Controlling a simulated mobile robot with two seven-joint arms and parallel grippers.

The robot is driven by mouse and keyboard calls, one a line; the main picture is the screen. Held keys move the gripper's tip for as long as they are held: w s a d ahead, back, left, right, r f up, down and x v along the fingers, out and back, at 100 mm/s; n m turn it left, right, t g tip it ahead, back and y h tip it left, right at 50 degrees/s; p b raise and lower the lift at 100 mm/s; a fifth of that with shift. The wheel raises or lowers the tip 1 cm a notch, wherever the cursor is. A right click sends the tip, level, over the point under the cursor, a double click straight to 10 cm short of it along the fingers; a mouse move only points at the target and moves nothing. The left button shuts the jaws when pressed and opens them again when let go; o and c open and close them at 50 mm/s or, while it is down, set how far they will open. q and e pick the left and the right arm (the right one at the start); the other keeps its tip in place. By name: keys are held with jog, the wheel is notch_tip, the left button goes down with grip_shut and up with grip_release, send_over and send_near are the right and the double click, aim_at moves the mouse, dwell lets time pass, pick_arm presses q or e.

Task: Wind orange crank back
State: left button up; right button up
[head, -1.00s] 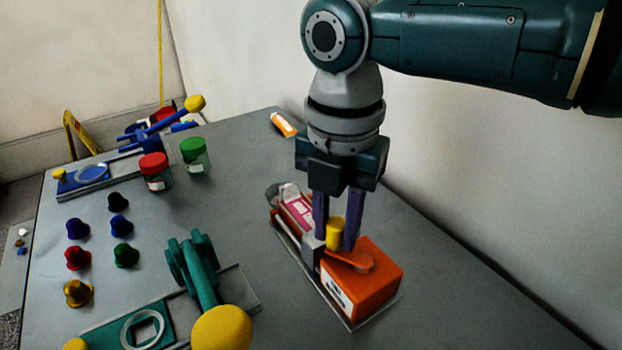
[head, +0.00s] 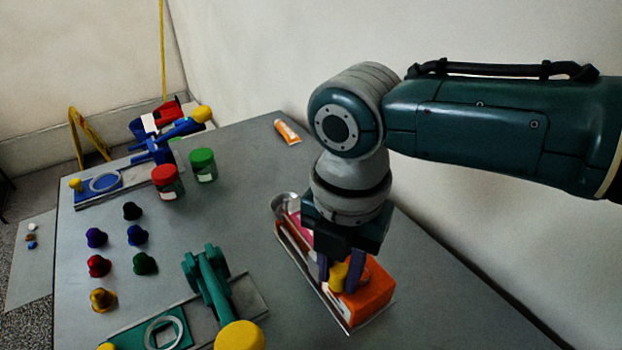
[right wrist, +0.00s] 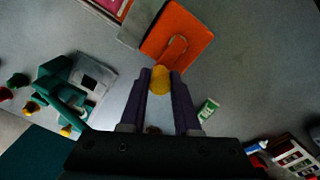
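An orange box-shaped crank device (head: 372,296) stands on the table in the head view, right of centre. Its crank arm carries a yellow knob (head: 338,276). My right gripper (head: 339,280) points down with its two purple fingers on either side of the knob. In the right wrist view the fingertips (right wrist: 162,78) close against the yellow knob (right wrist: 160,84), with the orange housing (right wrist: 178,32) just beyond. The crank arm is mostly hidden by the gripper in the head view. My left gripper is not in view.
A green press (head: 208,282) with a yellow ball handle stands left of the crank. Several coloured knobs (head: 97,266), two jars (head: 203,164), a blue press (head: 155,150) and an orange tube (head: 287,132) lie farther left and back. A wall runs close along the right.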

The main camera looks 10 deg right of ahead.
jog(key=shift+o, duration=1.4)
jog(key=shift+s+d, duration=0.1)
jog(key=shift+s, duration=0.1)
jog(key=shift+o, duration=0.8)
notch_tip(320, 180, up, 6)
jog(key=p, duration=0.6)
jog(key=shift+r, duration=0.1)
